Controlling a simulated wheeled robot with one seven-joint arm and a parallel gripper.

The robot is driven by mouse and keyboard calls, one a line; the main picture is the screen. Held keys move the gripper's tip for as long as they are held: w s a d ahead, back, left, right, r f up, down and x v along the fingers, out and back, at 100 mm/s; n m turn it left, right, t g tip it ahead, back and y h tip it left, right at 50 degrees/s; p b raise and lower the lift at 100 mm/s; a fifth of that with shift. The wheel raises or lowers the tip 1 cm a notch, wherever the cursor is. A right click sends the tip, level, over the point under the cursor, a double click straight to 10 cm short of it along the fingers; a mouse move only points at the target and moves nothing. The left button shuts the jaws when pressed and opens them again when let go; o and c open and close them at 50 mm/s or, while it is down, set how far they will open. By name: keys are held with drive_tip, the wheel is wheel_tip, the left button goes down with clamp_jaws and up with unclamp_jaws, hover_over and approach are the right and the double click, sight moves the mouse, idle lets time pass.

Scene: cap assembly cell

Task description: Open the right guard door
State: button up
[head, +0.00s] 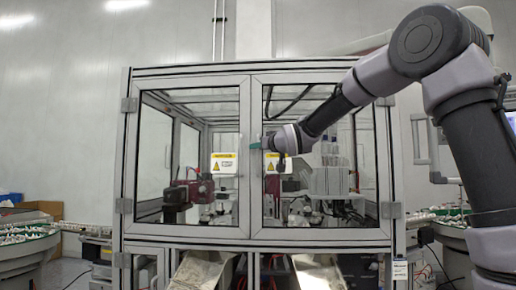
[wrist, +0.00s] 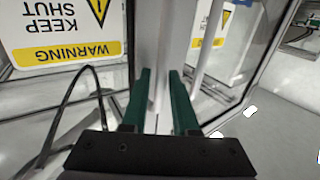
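The right guard door (head: 320,238) is a framed clear panel on the front of the cell, and it looks closed, level with the left door (head: 185,232). My gripper (head: 254,145) is at the seam between the doors, at about mid-height. In the wrist view, which is upside down, my gripper (wrist: 160,88) has its two green fingers apart. A pale vertical bar, seemingly a door handle (wrist: 164,50), runs between them; I cannot tell whether either finger touches it. The right door's yellow and white warning sign (wrist: 65,40) shows close by.
The left door's warning sign (head: 223,163) hangs beside my gripper. Machines and a red unit (head: 201,185) stand behind the glass. Round feeders flank the cell at left (head: 25,245) and right (head: 450,222). Metal chutes (head: 202,270) stick out below the doors.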

clamp_jaws()
idle(1.5)
